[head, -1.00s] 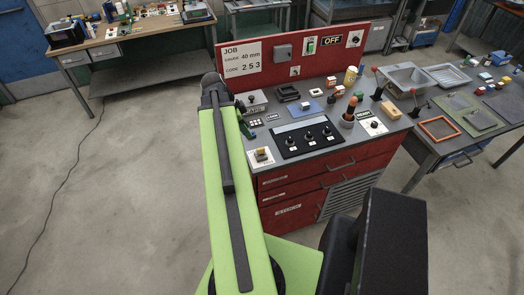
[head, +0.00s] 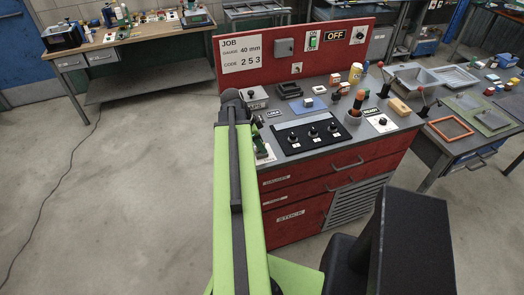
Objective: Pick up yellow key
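The yellow key is not clearly visible now. A white plate (head: 270,158), on which a small yellow piece showed earlier, lies at the front left corner of the red workbench's top. My gripper (head: 261,146), a small dark and green shape beside the end of my lime-green arm, is over this plate and covers most of it. I cannot make out its fingers, whether they are open or shut, or whether they touch anything.
A grey side table stands at right.

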